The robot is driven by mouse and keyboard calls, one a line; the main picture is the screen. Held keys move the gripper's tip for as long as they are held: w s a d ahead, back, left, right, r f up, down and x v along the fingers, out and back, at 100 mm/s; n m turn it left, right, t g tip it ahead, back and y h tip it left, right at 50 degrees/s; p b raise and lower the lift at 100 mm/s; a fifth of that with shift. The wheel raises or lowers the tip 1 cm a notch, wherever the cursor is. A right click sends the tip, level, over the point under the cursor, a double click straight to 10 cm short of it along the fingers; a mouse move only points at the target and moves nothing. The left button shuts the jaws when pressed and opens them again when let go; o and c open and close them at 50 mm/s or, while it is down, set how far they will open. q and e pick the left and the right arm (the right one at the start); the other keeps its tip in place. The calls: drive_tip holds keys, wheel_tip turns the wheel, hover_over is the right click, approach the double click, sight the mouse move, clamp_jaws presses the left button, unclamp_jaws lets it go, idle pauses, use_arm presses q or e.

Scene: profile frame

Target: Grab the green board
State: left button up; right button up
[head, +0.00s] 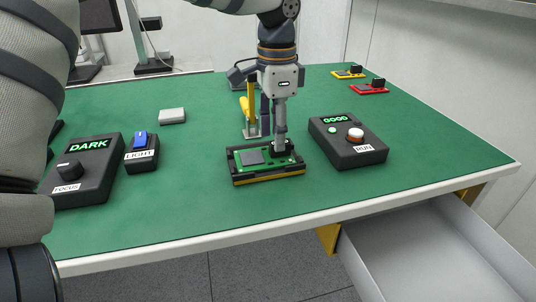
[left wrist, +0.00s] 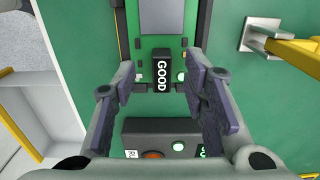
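The green board (head: 252,157) lies flat in a black and yellow holder (head: 268,179) in the middle of the green table. It carries a grey square part. In the left wrist view the green board (left wrist: 147,50) has a black block (left wrist: 162,76) marked GOOD at its near end. My left gripper (head: 281,147) points down over the board's right end. In the left wrist view its fingers (left wrist: 163,88) are apart, one on each side of the GOOD block, with visible gaps. I cannot tell how far above the board the fingertips are. My right gripper is not in view.
A black RUN box (head: 345,153) with a GOOD display stands right of the holder. The DARK box (head: 88,178) and LIGHT switch (head: 141,158) stand left. A yellow-handled clamp (head: 250,108) stands just behind. An open drawer (head: 430,250) juts out front right.

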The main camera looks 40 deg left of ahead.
use_arm(q)
wheel_tip(320, 180, down, 3)
drive_tip(key=shift+a+r, duration=0.1)
clamp_jaws()
drive_tip(key=shift+r, duration=0.4)
drive_tip(key=r, duration=0.3)
drive_tip(key=shift+s+d+r, duration=0.1)
drive_tip(key=shift+d+r, duration=0.05)
drive_tip(key=shift+d, duration=0.05)
drive_tip(key=s+d+r, duration=0.7)
drive_tip(key=d+r, duration=0.2)
drive_tip(key=d, duration=0.2)
drive_tip(key=shift+d+p, duration=0.3)
